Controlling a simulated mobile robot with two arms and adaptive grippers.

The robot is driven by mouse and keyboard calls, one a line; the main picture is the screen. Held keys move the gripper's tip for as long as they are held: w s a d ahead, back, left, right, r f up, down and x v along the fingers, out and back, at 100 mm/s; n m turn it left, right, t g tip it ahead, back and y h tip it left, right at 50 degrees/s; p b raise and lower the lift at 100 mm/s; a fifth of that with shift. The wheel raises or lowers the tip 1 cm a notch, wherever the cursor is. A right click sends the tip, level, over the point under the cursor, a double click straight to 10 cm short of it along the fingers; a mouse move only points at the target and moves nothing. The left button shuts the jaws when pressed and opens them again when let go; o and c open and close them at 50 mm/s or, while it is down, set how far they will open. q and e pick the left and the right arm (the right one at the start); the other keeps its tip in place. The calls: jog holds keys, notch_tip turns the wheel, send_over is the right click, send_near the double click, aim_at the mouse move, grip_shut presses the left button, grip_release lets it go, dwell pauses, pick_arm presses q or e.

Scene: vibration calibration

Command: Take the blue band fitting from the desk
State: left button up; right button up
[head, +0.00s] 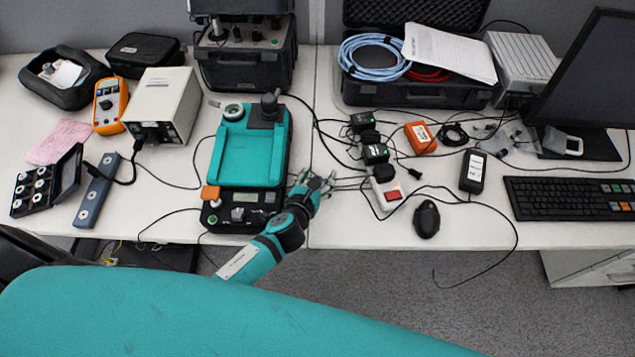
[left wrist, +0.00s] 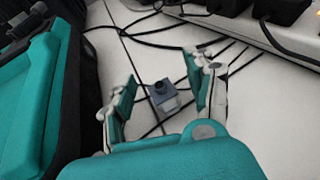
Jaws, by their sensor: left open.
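A small grey-blue fitting (left wrist: 166,102) with a dark round top stands on the white desk in the left wrist view. It looks like the blue band fitting, though a blue band is hard to make out. My left gripper (head: 316,181) is open over the desk, just right of the teal calibration device. In the left wrist view its two fingers (left wrist: 161,76) are spread to either side of the fitting, with a gap on both sides. In the head view the gripper covers the fitting. My right gripper is not in view.
The teal device (head: 244,155) stands close to the left of my left gripper. Black cables run across the desk around the fitting. A white power strip (head: 386,190) with black adapters lies close to the right. A black mouse (head: 427,219) lies further right.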

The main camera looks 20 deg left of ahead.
pick_arm(q)
grip_shut()
dwell(0.3)
jog(key=shift+r, duration=0.1)
